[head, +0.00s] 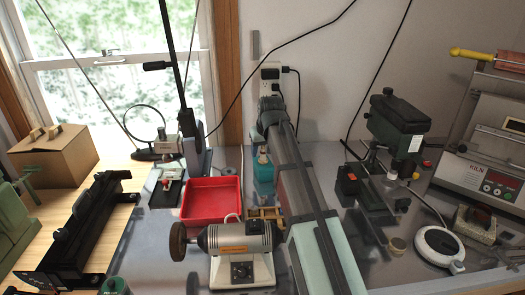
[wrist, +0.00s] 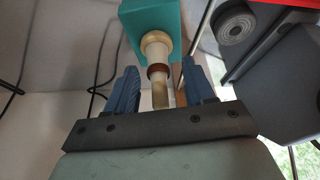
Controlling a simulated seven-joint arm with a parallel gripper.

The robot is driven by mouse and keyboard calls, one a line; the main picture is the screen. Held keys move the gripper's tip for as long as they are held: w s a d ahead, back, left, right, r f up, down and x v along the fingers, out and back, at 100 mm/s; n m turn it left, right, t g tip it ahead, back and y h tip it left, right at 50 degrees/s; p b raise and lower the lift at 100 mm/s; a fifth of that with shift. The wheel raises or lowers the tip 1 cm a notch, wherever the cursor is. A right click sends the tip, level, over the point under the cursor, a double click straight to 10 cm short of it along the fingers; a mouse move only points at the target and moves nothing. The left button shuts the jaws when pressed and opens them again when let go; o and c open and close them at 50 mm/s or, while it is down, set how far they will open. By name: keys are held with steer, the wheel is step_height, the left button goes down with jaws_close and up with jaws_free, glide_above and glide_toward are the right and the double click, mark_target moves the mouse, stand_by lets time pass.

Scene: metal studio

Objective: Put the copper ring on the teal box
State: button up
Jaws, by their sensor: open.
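My gripper (wrist: 159,67) is open in the wrist view, with one blue finger on each side of a pale post. The teal box (wrist: 150,14) is beyond the fingertips at the top of that view. A brass collar (wrist: 160,38) is at the box end of the post. A brown, copper-looking ring (wrist: 158,71) appears around the post, between the fingers, with gaps on both sides. In the head view the teal box (head: 263,172) stands left of my arm, which partly hides it. The copper ring and my fingers cannot be made out there.
A red tray (head: 186,217) lies left of the teal box. A bench grinder (head: 240,240) and a small wooden rack (head: 262,212) stand in front. A green drill press (head: 398,125) and a white round device (head: 438,246) are right of my arm. A cable hangs across the wall.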

steer(key=v, duration=1.1)
steer(key=shift+s+r, duration=0.2)
steer(key=shift+r, duration=0.15)
steer(key=shift+d, duration=0.1)
